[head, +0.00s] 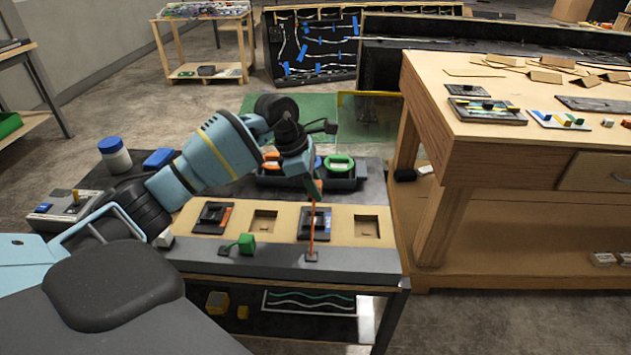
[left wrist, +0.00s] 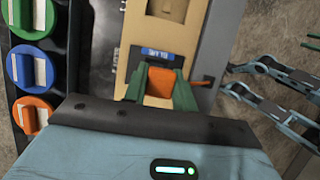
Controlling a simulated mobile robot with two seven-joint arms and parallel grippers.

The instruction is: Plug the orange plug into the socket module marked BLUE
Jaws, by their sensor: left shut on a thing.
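My left gripper (left wrist: 160,88) is shut on the orange plug (left wrist: 160,83), which shows between its green fingers in the left wrist view. In the head view the left gripper (head: 316,193) points down over a dark socket module (head: 314,228) with a blue label. That label (left wrist: 157,54) lies beside the plug in the left wrist view. I cannot tell whether the plug touches the socket, as the fingers hide its lower end. The orange cable (head: 312,235) runs from the plug to the console's front strip.
Another socket module (head: 213,217) with an orange-red label sits at left, with empty recesses (head: 264,221) (head: 367,228) in the panel. A green plug (head: 246,243) lies on the front strip. A tray (head: 350,182) of coloured round pieces stands behind. A wooden workbench (head: 500,150) is at right.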

